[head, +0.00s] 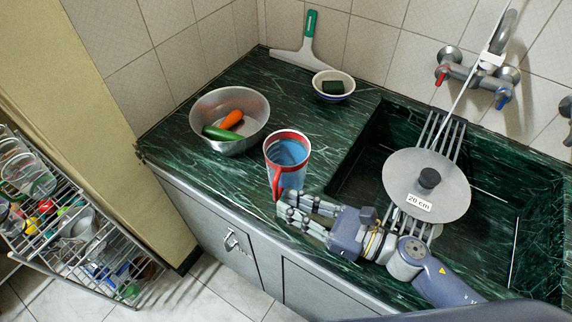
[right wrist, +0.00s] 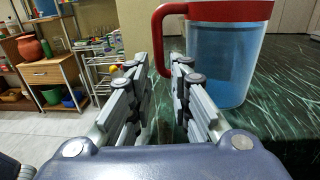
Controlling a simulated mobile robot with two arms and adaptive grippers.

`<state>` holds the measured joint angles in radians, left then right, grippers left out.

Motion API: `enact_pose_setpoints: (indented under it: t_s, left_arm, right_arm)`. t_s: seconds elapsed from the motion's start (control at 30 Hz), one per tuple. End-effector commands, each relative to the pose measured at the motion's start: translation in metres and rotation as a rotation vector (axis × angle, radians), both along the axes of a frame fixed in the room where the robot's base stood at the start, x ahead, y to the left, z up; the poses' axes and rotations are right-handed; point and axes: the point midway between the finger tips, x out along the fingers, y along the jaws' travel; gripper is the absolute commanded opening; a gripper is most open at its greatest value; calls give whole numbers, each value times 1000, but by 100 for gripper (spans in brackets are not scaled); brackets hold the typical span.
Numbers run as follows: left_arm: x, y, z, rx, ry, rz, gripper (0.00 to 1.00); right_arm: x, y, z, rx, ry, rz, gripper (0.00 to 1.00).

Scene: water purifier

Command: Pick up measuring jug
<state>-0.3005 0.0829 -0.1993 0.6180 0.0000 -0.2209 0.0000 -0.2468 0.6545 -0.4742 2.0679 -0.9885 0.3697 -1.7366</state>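The measuring jug (head: 284,158) is clear bluish with a red rim and a red handle. It stands upright on the green marble counter, near its front edge and left of the sink. My right gripper (head: 285,204) is at the jug's near side, by the handle. In the right wrist view my right gripper (right wrist: 167,65) has its fingers apart, with the lower handle of the jug (right wrist: 222,60) at the gap between the fingertips. I cannot tell whether a finger touches the handle. My left gripper is not in view.
A metal bowl (head: 200,104) with a carrot and a cucumber stands left of the jug. A small bowl (head: 347,77) with a dark sponge and a squeegee (head: 306,45) are behind. A round lid (head: 450,190) lies on a rack across the sink (head: 355,170), below the tap (head: 470,72).

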Motion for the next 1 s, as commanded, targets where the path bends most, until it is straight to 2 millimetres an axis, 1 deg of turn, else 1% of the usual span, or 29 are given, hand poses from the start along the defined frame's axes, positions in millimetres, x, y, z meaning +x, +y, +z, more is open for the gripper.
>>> enact_pose_setpoints:
  t_s: [0.03, 0.1, 0.2, 0.3, 0.57, 0.6, 0.63, 0.67, 1.0]
  left_arm:
    - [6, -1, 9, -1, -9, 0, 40]
    - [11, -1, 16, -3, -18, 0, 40]
    - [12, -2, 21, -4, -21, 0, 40]
    - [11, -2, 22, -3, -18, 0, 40]
    - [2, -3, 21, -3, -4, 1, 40]
    - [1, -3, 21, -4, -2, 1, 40]
    - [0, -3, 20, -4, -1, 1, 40]
    - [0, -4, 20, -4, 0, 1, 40]
    - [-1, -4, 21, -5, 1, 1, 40]
  right_arm:
    - [4, 7, 6, 3, -3, 1, 19]
    - [10, 16, 8, 2, -4, 1, 19]
    - [18, 28, 6, 3, -3, 0, 19]
    - [21, 35, 4, 3, -2, 1, 19]
    - [22, 37, 2, 0, -1, 1, 19]
    - [22, 37, 2, 1, -2, 1, 10]
    - [22, 37, 2, 1, -2, 1, 3]
    - [22, 37, 2, 1, -2, 1, 0]
    - [22, 37, 4, 2, -6, 1, 0]
